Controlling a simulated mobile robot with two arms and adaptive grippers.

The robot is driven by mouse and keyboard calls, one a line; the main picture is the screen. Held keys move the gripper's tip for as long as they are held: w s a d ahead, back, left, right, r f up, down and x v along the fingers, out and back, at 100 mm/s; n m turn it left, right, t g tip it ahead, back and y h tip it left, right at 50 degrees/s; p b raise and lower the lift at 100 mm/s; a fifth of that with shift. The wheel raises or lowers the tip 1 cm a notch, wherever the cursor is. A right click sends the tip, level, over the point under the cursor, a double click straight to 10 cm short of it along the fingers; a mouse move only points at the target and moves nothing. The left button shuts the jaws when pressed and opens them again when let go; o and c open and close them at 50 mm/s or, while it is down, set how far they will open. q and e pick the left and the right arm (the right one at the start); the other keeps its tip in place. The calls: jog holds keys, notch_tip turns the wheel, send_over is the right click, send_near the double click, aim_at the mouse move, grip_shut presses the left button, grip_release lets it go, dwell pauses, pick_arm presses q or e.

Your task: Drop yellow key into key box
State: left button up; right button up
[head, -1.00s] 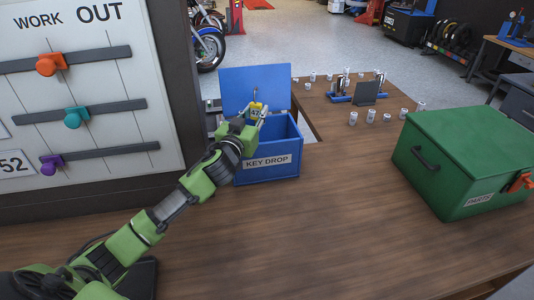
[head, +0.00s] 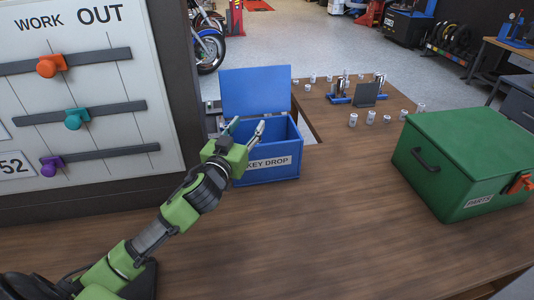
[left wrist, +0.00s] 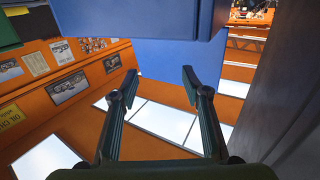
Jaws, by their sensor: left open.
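The blue key box (head: 268,168) labelled KEY DROP stands on the wooden table with its lid (head: 255,92) raised at the back. My left gripper (head: 246,128) is at the box's front left, its fingers spread around the height of the rim and overlapping the opening in the head view. In the left wrist view my left gripper (left wrist: 158,78) is open and nothing is between its fingers. Blue box surfaces (left wrist: 140,15) fill the top there. The yellow key is not visible in either current view; the box's inside is mostly hidden. My right gripper is not in view.
A board (head: 85,25) with coloured sliders stands left of the box. A green PARTS box (head: 455,160) stands at the right. Several small cans (head: 371,117) and a small blue stand are behind on the table. The table middle is clear.

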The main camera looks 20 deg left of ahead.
pick_arm(q)
jog(key=s, duration=0.4)
jog(key=shift+s+d, duration=0.25)
jog(key=shift+s, duration=0.05)
